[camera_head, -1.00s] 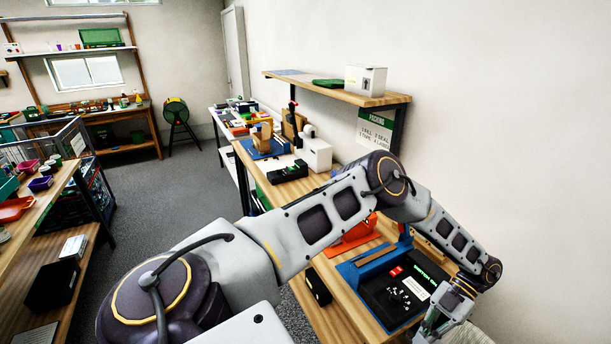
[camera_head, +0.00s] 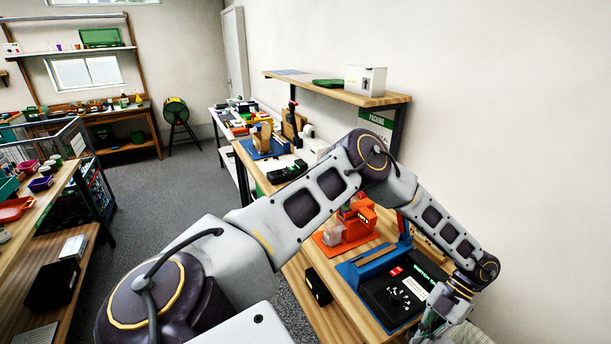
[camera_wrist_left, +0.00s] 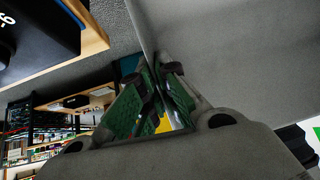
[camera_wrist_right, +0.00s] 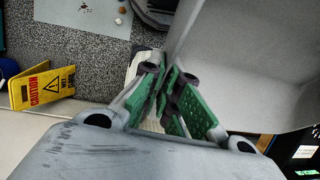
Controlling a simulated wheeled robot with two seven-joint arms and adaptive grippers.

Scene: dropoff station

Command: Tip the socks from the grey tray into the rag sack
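The grey tray (camera_wrist_left: 235,45) fills the upper right of the left wrist view. Its light wall also shows at the upper right of the right wrist view (camera_wrist_right: 250,60). My left gripper (camera_wrist_left: 165,75) has its green fingers closed together on the tray's rim. It also shows at the lower right of the head view (camera_head: 432,326), partly cut off by the frame's edge. My right gripper (camera_wrist_right: 168,78) is closed on another part of the tray's rim and is outside the head view. The socks are not visible.
A packing bench (camera_head: 345,318) along the right wall carries an orange device (camera_head: 352,222) and a black panel in a blue frame (camera_head: 395,290). A yellow caution sign (camera_wrist_right: 47,87) shows in the right wrist view. Grey carpet (camera_head: 180,185) lies open between the benches.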

